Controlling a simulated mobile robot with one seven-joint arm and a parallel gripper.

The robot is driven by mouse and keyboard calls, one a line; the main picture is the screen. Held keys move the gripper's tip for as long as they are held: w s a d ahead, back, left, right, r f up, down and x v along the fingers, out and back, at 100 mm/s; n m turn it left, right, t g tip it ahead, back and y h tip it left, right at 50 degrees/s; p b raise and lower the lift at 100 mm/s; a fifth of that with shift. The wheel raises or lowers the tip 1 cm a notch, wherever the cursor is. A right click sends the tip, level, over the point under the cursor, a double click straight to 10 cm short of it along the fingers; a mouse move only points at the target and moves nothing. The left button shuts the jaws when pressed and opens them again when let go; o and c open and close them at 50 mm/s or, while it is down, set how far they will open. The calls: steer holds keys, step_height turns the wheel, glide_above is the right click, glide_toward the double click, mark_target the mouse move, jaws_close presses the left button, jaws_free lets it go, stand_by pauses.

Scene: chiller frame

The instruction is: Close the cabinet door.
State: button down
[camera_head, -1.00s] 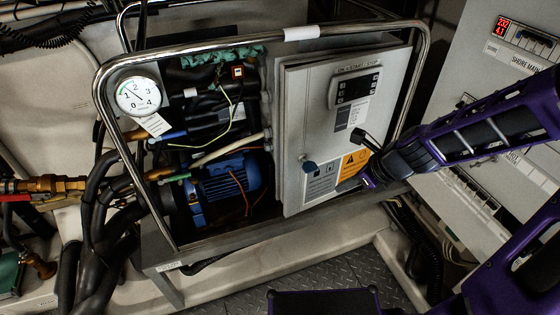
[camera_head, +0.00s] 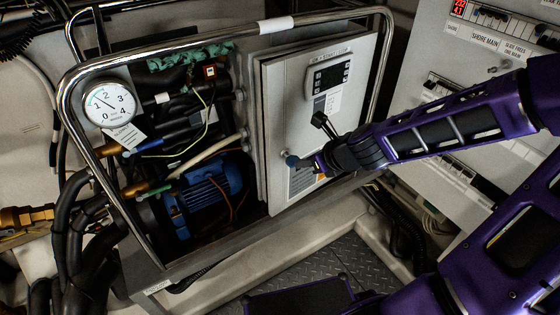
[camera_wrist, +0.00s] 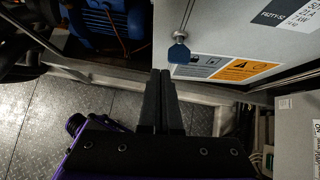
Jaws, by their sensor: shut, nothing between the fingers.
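The cabinet door (camera_head: 290,120) is a light grey panel with a black control display, on the right of the chiller frame. It looks slightly ajar, with a narrow step along its left edge; how far is hard to tell. In the head view my gripper (camera_head: 318,161) covers part of the door's labels. Contact cannot be told.
A chrome rail (camera_head: 72,110) surrounds the chiller frame. Left of the door, an open bay holds a blue pump (camera_head: 203,187), hoses and wires. A grey switch panel (camera_head: 460,90) stands to the right. Chequer-plate floor (camera_head: 330,262) lies below.

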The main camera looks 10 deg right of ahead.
mark_target(274, 153)
steer(key=b+x, duration=0.2)
steer(key=x, duration=0.5)
steer(key=shift+f+b, duration=0.2)
steer(key=shift+b, duration=0.2)
steer(key=shift+w+a+r, duration=0.1)
steer(key=shift+w+a, duration=0.2)
steer(key=shift+w, duration=0.3)
steer(key=shift+w+a+r, duration=0.1)
steer(key=shift+w+a, duration=0.15)
steer(key=shift+w, duration=0.4)
steer(key=shift+w+a, duration=0.3)
steer(key=shift+w, duration=0.3)
steer(key=shift+w+a+m+h, duration=0.2)
steer(key=shift+w+a+m, duration=0.1)
steer(key=shift+w, duration=0.3)
steer(key=shift+w+a+m+h, duration=0.2)
steer(key=shift+w+a, duration=0.1)
steer(key=shift+w, duration=0.3)
